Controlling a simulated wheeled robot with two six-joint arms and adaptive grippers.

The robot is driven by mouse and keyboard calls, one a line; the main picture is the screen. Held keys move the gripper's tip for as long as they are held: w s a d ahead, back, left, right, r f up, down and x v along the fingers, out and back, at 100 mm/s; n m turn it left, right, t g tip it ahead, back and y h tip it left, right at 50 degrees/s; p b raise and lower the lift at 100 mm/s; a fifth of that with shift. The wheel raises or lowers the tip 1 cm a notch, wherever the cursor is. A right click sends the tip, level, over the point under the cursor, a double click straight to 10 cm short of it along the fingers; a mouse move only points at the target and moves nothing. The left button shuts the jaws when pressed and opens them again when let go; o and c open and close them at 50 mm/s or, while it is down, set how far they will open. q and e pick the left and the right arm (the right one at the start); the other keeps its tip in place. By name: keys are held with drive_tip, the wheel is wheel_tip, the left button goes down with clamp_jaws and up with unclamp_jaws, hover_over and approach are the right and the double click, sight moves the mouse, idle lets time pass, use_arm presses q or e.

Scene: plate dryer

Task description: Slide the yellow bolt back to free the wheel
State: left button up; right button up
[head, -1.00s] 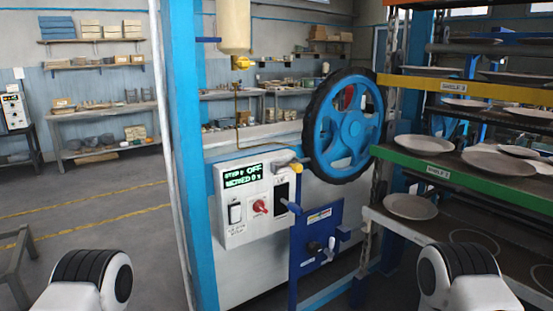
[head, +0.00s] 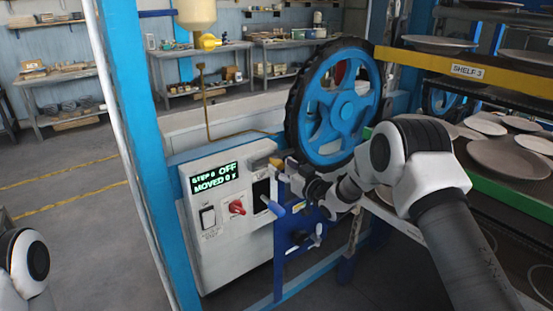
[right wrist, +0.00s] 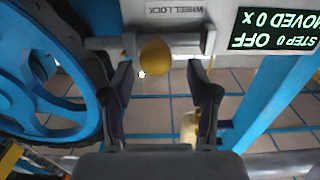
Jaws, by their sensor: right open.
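The yellow bolt (head: 261,163) sits at the top right of the white control box, beside the blue wheel (head: 338,108) with its black rim. In the right wrist view its round yellow end (right wrist: 156,57) shows on a grey bracket under the label WHEEL LOCK. The wheel (right wrist: 30,70) fills the left of that view. My right gripper (right wrist: 160,82) is open, its two fingers either side of the yellow end and apart from it. In the head view the right gripper (head: 288,172) is close to the bolt, partly hiding it. My left gripper is out of view.
The control box (head: 215,240) has a red knob, a switch and a display reading STEP 0 OFF, MOVED 0 x. A blue post (head: 140,130) stands left of it. A rack with plates (head: 505,158) stands close on the right, beyond my right arm.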

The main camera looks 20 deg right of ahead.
sight(282, 167)
drive_tip(key=w, duration=0.2)
drive_tip(key=w+f, duration=0.1)
drive_tip(key=shift+w+a, duration=0.2)
drive_tip(key=shift+a, duration=0.05)
drive_tip(key=shift+s+a+r, duration=0.1)
drive_tip(key=shift+s+r, duration=0.3)
drive_tip(key=shift+w+f, duration=0.1)
drive_tip(key=shift+f, duration=0.05)
clamp_jaws()
drive_tip(key=shift+s+a+b, duration=0.1)
drive_tip(key=shift+s+a, duration=0.15)
drive_tip(key=shift+a, duration=0.45)
drive_tip(key=shift+s+a+b, duration=0.15)
drive_tip(key=shift+s+a, duration=0.05)
drive_tip(key=shift+a, duration=0.45)
drive_tip(key=shift+s+a+b, duration=0.1)
drive_tip(key=shift+s+a, duration=0.15)
drive_tip(key=shift+a, duration=0.45)
drive_tip(key=shift+d+f, duration=0.1)
drive_tip(key=shift+c, duration=0.8)
unclamp_jaws()
drive_tip(key=shift+o, duration=0.8)
drive_tip(key=shift+a, duration=0.25)
